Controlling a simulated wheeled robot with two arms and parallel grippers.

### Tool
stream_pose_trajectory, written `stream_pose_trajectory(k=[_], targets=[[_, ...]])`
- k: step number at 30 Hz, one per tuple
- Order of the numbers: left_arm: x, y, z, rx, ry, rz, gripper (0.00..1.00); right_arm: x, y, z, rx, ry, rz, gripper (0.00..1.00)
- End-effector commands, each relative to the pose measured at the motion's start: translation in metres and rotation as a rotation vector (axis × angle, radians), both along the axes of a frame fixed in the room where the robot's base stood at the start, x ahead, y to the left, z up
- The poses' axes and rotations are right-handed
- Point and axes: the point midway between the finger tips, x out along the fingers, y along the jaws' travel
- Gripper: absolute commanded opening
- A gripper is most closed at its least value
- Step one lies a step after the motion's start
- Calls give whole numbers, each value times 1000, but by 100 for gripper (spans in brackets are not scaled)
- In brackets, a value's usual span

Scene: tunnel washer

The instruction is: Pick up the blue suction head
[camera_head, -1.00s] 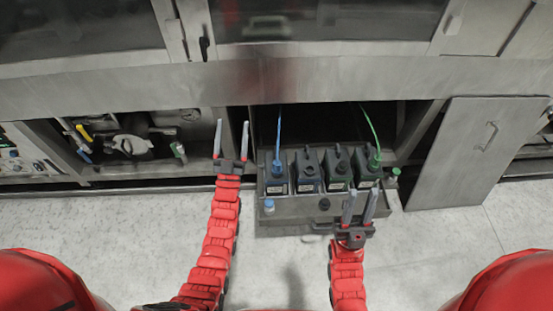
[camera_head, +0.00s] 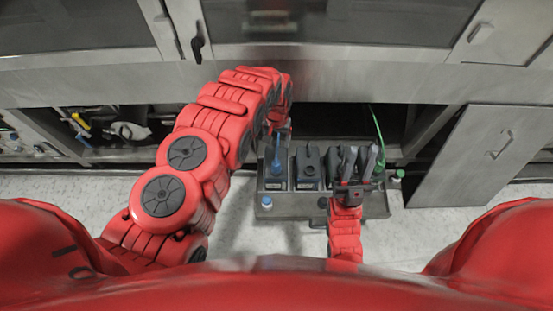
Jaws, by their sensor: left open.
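The blue suction head (camera_head: 276,160) stands on the leftmost dark canister (camera_head: 274,182) in the pulled-out drawer. My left arm arches over from the left, and my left gripper (camera_head: 281,138) points down just above the blue suction head. The forearm hides most of the gripper and the blue tube; whether the fingers touch the head cannot be told. My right gripper (camera_head: 360,163) is open, its two fingers apart, in front of the canisters on the right. No object shows between its fingers.
Several canisters stand in the grey metal drawer (camera_head: 290,211). A green tube (camera_head: 378,128) runs to the rightmost one. A blue cap (camera_head: 267,202) sits at the drawer's front left. A metal panel (camera_head: 460,160) leans at the right. The floor left of the drawer is clear.

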Motion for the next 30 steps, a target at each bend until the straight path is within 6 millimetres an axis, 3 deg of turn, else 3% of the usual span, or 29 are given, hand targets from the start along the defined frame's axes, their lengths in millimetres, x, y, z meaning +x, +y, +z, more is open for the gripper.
stream_pose_trajectory(k=[5,18,25,30], targets=[[-4,1,-17,5,13,-1,76,0,0,-13,0,0,0,32],[-3,0,-117,2,9,-1,76,0,0,-85,0,0,0,32],[-5,1,-130,3,10,0,76,0,0,-94,0,0,0,32],[-9,3,-157,3,11,0,76,0,0,-112,0,0,0,32]])
